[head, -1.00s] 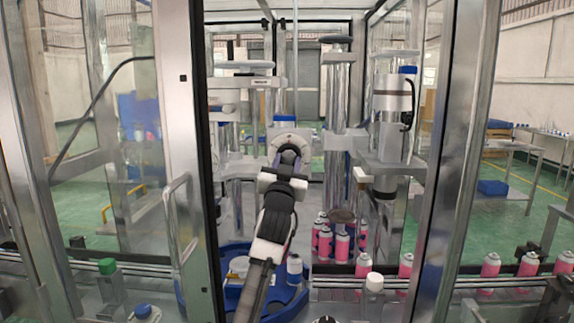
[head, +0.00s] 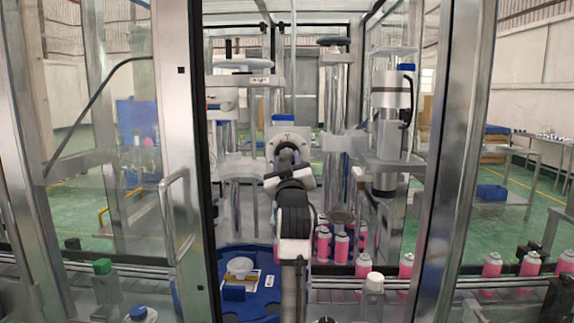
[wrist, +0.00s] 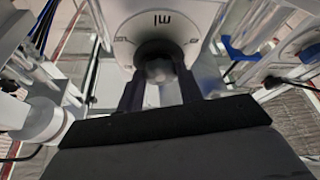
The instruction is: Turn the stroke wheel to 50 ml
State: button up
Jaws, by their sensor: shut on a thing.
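The stroke wheel (head: 287,133) is a pale round dial on the machine's middle column, partly hidden by my arm in the head view. In the wrist view its pale face (wrist: 122,28) fills the top middle, with "ml" lettering upside down. Other marks near its rim are too blurred to read, so the setting cannot be told. My gripper (wrist: 160,85) has its two dark fingers on either side of the wheel's dark central hub, shut on it. In the head view my gripper (head: 288,160) is at the wheel's front, mostly hidden behind my wrist.
Metal door frames and a door handle (head: 176,218) flank the opening. A blue rotary plate (head: 265,300) lies below left of my arm. Pink cans (head: 341,247) stand to the right along the conveyor. Columns and a crimping head (head: 390,100) stand close beside the wheel.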

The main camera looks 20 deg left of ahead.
dwell(0.4)
jog(key=o, duration=1)
jog(key=b+v, duration=0.5)
jog(key=v, duration=0.8)
jog(key=shift+s+d+f+b, duration=0.2)
jog(key=shift+s+d+b, duration=0.05)
jog(key=shift+s+b, duration=0.1)
